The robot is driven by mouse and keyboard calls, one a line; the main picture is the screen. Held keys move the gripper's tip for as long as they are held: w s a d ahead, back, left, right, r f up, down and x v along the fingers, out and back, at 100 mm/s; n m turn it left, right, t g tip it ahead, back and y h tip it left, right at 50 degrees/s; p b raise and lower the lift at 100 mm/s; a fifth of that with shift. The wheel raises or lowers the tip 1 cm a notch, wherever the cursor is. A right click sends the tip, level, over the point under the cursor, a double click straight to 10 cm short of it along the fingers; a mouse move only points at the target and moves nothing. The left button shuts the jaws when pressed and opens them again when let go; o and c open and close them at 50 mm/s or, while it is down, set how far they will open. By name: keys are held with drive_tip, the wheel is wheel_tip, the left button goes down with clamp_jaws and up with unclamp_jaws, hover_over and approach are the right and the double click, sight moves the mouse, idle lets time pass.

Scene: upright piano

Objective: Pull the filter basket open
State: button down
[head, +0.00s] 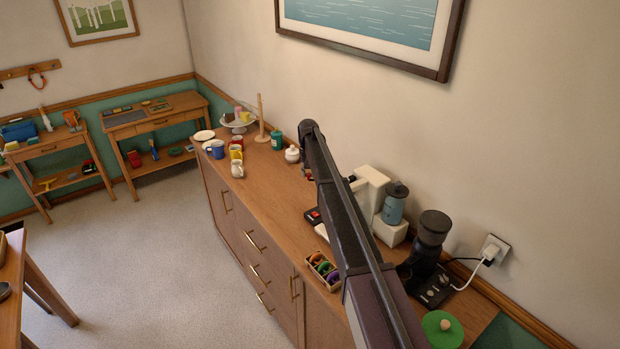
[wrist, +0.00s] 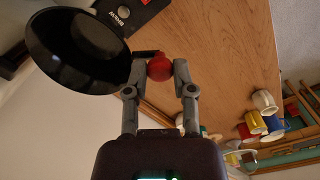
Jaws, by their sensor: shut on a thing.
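In the wrist view, the filter basket (wrist: 82,48) is a glossy black round bowl seen at the upper left. A short dark handle runs from it to a red ball knob (wrist: 160,68). My gripper (wrist: 159,66) is shut on this knob, one fingertip on each side. The white coffee machine (head: 372,190) stands on the counter in the head view. There my arm crosses in front of it and hides the basket, the knob and my gripper. How far the basket stands out from the machine cannot be told.
A white plug (head: 492,251) sits in the wall socket. The carpet (head: 165,250) left of the counter is clear.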

drive_tip(key=shift+w+m, duration=0.4)
drive_tip(key=shift+w, duration=0.1)
drive_tip(key=shift+c, duration=2.2)
unclamp_jaws()
drive_tip(key=shift+s, duration=0.15)
